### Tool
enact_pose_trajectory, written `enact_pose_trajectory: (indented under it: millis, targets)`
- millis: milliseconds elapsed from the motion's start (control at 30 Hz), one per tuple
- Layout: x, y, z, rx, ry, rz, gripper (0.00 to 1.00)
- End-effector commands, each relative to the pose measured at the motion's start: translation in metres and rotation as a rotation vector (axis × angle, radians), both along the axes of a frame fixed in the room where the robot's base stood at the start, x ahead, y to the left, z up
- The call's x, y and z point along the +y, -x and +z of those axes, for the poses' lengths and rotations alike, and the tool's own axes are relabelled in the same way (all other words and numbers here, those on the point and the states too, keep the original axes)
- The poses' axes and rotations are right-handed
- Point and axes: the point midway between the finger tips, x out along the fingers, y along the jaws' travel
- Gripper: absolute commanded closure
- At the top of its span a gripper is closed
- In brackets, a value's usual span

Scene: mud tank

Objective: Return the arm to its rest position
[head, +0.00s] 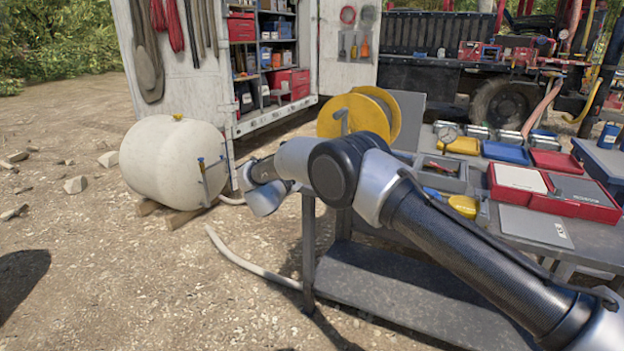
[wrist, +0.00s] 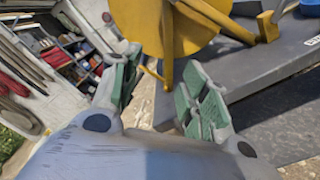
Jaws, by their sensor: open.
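My arm crosses the head view from the lower right, and its wrist end hangs in front of the white tank. My gripper (wrist: 160,92) shows in the wrist view with its two green-padded fingers spread apart. Nothing is between the pads. In the head view the fingers are hard to make out at the far end of the arm. A yellow reel (wrist: 205,25) is just beyond the fingertips in the wrist view; I cannot tell the exact gap. The same reel (head: 343,119) stands behind my arm in the head view.
A grey workbench (head: 556,262) with red cases (head: 575,205) and trays lies under and right of my arm. A white tank (head: 165,165) stands left. A hose (head: 245,262) lies on the gravel. Open cabinet shelves (head: 262,118) stand behind. The left foreground ground is mostly clear.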

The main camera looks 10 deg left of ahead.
Motion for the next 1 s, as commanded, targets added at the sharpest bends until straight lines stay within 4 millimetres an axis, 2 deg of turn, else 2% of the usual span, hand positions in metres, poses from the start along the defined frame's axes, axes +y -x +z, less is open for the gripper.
enact_pose_trajectory:
  millis: [200, 567, 667, 733, 800, 867, 933, 1000]
  targets:
    - [0.0, -0.001, -0.015, 0.006, 0.007, 0.0, 0.55]
    - [0.0, 0.0, -0.016, 0.01, 0.021, 0.0, 0.55]
    - [0.002, -0.001, -0.018, 0.042, 0.101, 0.008, 0.55]
    - [0.013, -0.004, -0.024, 0.103, 0.226, 0.061, 0.55]
    - [0.035, -0.01, -0.033, 0.17, 0.427, 0.174, 0.55]
    - [0.055, -0.009, -0.057, 0.234, 0.672, 0.312, 0.55]
    - [0.075, 0.003, -0.099, 0.297, 1.0, 0.504, 0.55]
    - [0.093, 0.022, -0.119, 0.304, 1.327, 0.706, 0.55]
